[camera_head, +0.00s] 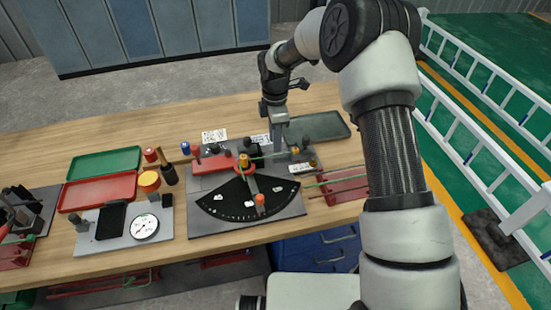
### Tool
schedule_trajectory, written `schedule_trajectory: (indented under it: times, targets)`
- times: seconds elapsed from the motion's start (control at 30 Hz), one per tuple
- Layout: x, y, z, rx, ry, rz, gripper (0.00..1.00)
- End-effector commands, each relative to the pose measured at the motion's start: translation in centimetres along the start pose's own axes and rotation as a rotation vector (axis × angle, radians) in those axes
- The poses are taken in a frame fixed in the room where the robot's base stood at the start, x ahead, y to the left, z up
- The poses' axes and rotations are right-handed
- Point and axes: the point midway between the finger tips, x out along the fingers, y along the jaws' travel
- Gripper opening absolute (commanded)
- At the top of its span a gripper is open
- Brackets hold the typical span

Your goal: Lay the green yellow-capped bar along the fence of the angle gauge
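The angle gauge is a grey plate with a black fan-shaped dial (228,204). It has an orange ring pivot (245,164) at the back and a short grey arm with an orange knob (260,199) over the dial. The green yellow-capped bar (264,156) runs roughly left to right above the plate's back part, its left end near the pivot. My gripper (282,153) points down at the bar's right part and appears shut on it. The fingertips are small and partly hidden. Whether the bar touches the gauge I cannot tell.
A red rack (345,188) with thin bars stands right of the gauge. A red block (212,163) and small bottles are at its back left. A plate with a round dial (145,226), a red tray (97,193) and a green tray (104,163) lie left.

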Motion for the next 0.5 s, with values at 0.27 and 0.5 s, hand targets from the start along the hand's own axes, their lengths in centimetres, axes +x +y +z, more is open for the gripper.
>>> schedule_trajectory:
  times: [0.27, 0.5]
  targets:
    - [4.5, 0.0, 0.0, 0.001, 0.000, -0.001, 0.28]
    - [5.5, 0.0, 0.0, 0.001, 0.000, 0.000, 0.28]
